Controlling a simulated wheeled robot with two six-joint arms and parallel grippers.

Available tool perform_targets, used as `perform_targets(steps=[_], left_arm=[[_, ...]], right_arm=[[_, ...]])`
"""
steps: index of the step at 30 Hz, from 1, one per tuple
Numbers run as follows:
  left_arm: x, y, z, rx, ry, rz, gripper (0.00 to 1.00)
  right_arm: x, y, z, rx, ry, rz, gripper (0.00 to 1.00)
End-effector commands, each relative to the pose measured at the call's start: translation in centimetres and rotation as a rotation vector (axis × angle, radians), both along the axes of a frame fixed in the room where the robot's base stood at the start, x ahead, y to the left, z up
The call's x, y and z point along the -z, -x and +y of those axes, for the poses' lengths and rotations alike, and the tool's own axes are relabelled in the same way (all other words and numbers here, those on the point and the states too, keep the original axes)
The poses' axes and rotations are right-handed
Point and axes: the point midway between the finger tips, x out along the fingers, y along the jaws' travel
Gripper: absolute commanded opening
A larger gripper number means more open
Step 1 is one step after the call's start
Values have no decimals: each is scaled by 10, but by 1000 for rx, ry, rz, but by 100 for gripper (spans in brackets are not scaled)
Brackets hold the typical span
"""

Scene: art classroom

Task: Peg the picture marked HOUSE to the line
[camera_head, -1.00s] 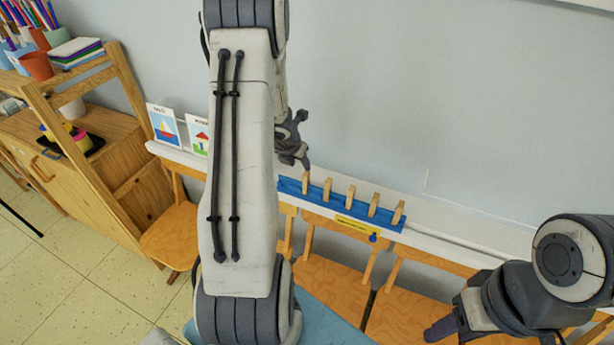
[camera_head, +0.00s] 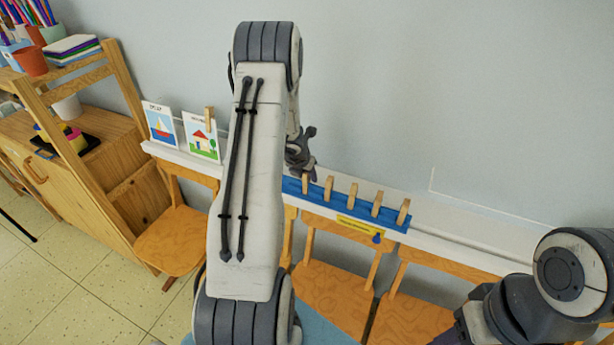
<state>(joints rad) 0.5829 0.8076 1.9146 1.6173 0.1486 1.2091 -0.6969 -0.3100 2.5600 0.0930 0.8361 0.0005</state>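The HOUSE picture (camera_head: 201,145), a white card with a red-roofed house and greenery, stands on the white ledge against the wall. A wooden peg (camera_head: 209,118) shows at its top edge; I cannot tell whether it grips the card. Several wooden pegs (camera_head: 353,192) stand upright in a blue rack (camera_head: 340,211) on the ledge. My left gripper (camera_head: 310,166) is just above the rack's left end, close to the leftmost peg (camera_head: 305,183); its finger opening is unclear. My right gripper (camera_head: 446,338) is mostly cut off at the bottom edge. I cannot make out the line.
A boat picture (camera_head: 160,126) stands left of the HOUSE picture. A wooden shelf unit (camera_head: 117,152) with cups and books is at the left. Wooden chairs (camera_head: 178,236) stand below the ledge. The wall (camera_head: 450,90) at right is bare.

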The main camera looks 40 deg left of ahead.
Motion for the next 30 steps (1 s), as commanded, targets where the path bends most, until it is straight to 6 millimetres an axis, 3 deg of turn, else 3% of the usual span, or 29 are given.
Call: perform_targets(steps=[1, 3, 11, 30], left_arm=[[0, 0, 0, 0, 0, 0, 25], [0, 0, 0, 0, 0, 0, 0], [-3, 0, 0, 0, 0, 0, 0], [-35, 0, 0, 0, 0, 0, 0]], right_arm=[[0, 0, 0, 0, 0, 0, 50], [0, 0, 0, 0, 0, 0, 50], [-2, 0, 0, 0, 0, 0, 50], [-33, 0, 0, 0, 0, 0, 50]])
